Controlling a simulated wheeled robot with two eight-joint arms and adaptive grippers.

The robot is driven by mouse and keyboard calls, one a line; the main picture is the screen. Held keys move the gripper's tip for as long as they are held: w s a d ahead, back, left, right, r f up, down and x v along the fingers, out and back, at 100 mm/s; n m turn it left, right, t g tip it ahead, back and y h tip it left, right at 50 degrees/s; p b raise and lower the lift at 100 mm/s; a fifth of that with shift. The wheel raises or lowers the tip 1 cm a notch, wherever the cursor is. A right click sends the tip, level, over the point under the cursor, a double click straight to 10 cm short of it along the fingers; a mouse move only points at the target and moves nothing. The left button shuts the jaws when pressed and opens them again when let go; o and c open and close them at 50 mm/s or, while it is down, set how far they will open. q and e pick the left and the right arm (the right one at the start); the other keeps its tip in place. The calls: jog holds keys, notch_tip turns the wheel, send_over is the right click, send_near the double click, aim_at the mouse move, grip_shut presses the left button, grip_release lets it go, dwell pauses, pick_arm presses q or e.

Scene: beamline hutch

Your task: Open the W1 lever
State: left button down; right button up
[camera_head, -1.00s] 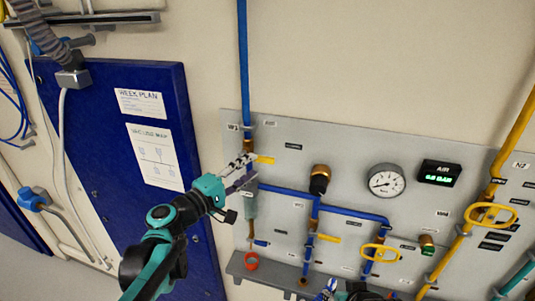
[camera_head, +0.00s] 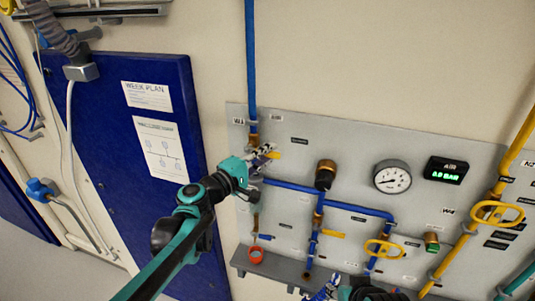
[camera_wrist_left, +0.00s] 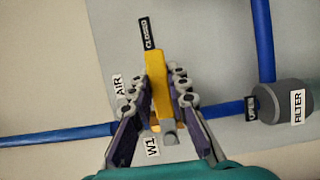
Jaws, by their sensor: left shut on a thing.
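The W1 lever is a short yellow handle (camera_head: 273,155) on the valve of the upright blue pipe at the panel's upper left. In the left wrist view the lever (camera_wrist_left: 158,82) lies between the fingers, its tip by a CLOSED label (camera_wrist_left: 148,33). My left gripper (camera_head: 263,157) is shut on the lever; its fingers (camera_wrist_left: 162,85) flank it on both sides. The W1 label (camera_wrist_left: 152,147) shows near the lever's base. The valve body is partly hidden by the gripper. My right gripper (camera_head: 328,289) is only partly in view at the bottom edge, its jaws unclear.
The grey panel (camera_head: 345,150) carries blue pipes, a round gauge (camera_head: 392,177), an AIR display (camera_head: 446,171), a second yellow lever (camera_head: 333,234) and yellow handwheels (camera_head: 384,249). A ledge (camera_head: 285,270) runs below. A blue door-like board (camera_head: 105,110) stands left.

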pick_arm(q)
jog(key=shift+f, duration=0.1)
jog(key=w+a+f+m+y, duration=0.1)
jog(key=a+f+m+y, duration=0.4)
jog(key=m, duration=0.8)
jog(key=shift+w+a+f+g+y, duration=0.3)
jog(key=shift+w+f+y, duration=0.1)
jog(key=shift+y, duration=0.9)
jog(key=shift+m, duration=0.3)
jog(key=c, duration=1.4)
grip_release()
jog(key=shift+a, duration=0.1)
jog(key=shift+c, duration=0.2)
jog(key=shift+s+r, duration=0.1)
jog(key=v, duration=1.1)
jog(key=shift+s+r, duration=0.2)
jog(key=shift+s, duration=0.15)
